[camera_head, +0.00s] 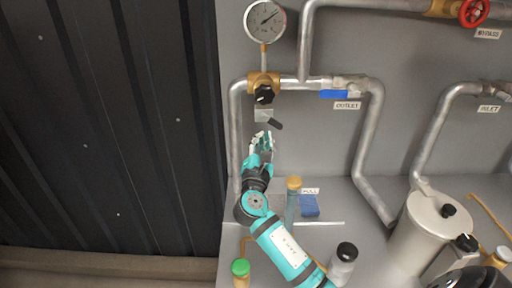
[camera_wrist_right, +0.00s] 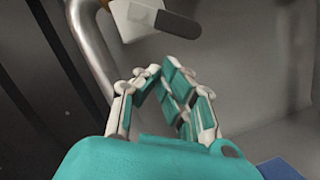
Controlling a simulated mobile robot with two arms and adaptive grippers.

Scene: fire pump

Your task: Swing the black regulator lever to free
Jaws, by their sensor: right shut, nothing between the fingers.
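The black lever (camera_head: 275,124) is a short dark bar at the lower right of a small pale plate (camera_head: 264,115) on the grey panel. In the right wrist view the lever (camera_wrist_right: 178,24) sticks out to the right from the pale plate (camera_wrist_right: 132,16), tilted slightly down. My right gripper (camera_head: 264,137) is just below the lever, its teal and white fingers pointing up. In the wrist view its fingertips (camera_wrist_right: 155,72) come together, with nothing held, and appear apart from the lever. My left gripper is not in view.
Above the plate is a brass valve with a black knob (camera_head: 264,95), below a round gauge (camera_head: 265,21). A grey pipe (camera_head: 237,130) runs down at left. A capped tube (camera_head: 293,200) and a blue block (camera_head: 310,205) stand near my right arm. A metal canister (camera_head: 420,225) is at right.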

